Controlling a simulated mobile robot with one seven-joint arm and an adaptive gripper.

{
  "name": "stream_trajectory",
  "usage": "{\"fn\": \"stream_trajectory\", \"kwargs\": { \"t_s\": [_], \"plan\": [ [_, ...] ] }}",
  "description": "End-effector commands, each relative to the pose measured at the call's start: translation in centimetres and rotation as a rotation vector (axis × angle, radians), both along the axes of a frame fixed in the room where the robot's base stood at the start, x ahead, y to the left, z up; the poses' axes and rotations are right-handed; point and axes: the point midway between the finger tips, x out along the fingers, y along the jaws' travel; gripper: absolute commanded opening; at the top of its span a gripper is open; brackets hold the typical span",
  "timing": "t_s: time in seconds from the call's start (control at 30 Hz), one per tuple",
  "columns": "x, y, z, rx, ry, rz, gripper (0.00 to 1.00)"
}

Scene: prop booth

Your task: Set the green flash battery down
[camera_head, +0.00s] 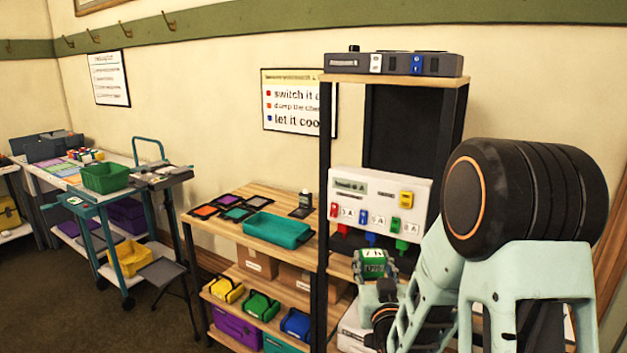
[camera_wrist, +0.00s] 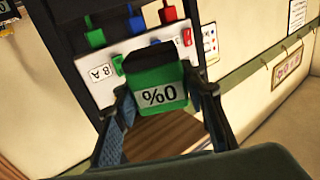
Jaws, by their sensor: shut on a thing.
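The green flash battery (camera_head: 373,262) is held by my gripper (camera_head: 375,281) in front of the shelf unit, low beside the charger panel. In the wrist view the battery (camera_wrist: 158,84) sits between the two fingers of my gripper (camera_wrist: 160,98), which are shut on its sides. A wooden surface (camera_wrist: 165,140) shows behind and below the battery. I cannot tell whether the battery touches it.
A white charger panel (camera_head: 352,186) with coloured plugs stands behind the battery. Carts stand further left.

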Motion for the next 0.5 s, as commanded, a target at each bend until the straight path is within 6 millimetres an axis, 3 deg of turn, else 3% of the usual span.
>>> {"fn": "stream_trajectory", "kwargs": {
  "t_s": [0.03, 0.2, 0.5],
  "plan": [
    [0.0, 0.0, 2.3, 0.000, -0.003, -0.001, 0.03],
    [0.0, 0.0, 5.5, 0.000, -0.003, 0.000, 0.03],
    [0.0, 0.0, 8.5, -0.001, -0.003, 0.000, 0.03]
  ]
}}
